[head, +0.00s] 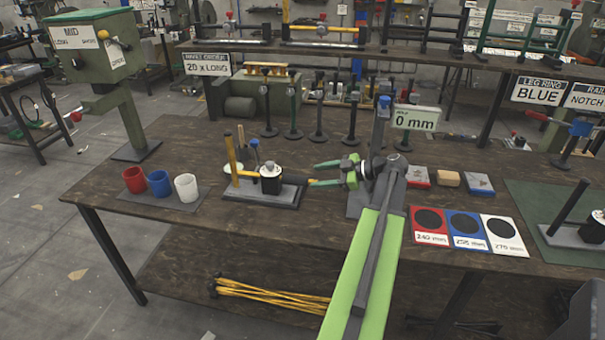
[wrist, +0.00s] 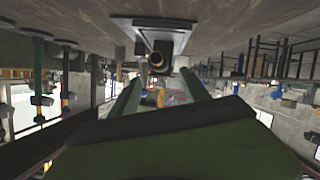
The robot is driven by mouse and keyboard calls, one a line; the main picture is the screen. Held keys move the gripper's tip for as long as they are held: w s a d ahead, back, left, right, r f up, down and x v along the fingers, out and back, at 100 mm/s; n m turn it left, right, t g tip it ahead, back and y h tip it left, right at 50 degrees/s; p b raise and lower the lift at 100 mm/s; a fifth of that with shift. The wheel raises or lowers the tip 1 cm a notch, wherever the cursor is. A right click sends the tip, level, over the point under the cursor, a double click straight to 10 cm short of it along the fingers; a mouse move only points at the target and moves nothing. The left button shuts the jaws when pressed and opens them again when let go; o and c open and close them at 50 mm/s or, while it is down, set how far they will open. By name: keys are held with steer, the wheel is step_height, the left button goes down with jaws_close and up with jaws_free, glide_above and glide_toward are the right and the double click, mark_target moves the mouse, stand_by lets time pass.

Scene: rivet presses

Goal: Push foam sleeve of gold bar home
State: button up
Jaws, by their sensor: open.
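My gripper (head: 314,174) is open, its two green fingers pointing left over the table; they also show in the wrist view (wrist: 160,77). Ahead of it stands a fixture with a black block (head: 270,184) on a grey base plate. In the wrist view, the bar's round gold-edged end (wrist: 158,61) lies ahead, between the finger lines. The foam sleeve cannot be told apart clearly from the dark parts around the bar. Nothing shows held.
An upright yellow post (head: 231,158) stands at the fixture's left. Red (head: 135,180), blue (head: 159,183) and white (head: 186,187) cups stand further left. Several dark posts stand behind. A "0 mm" sign (head: 415,118) stands behind my arm. Coloured gauge cards (head: 467,243) lie to the right.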

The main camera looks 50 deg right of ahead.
steer(key=p+v, duration=0.2)
steer(key=v, duration=0.6)
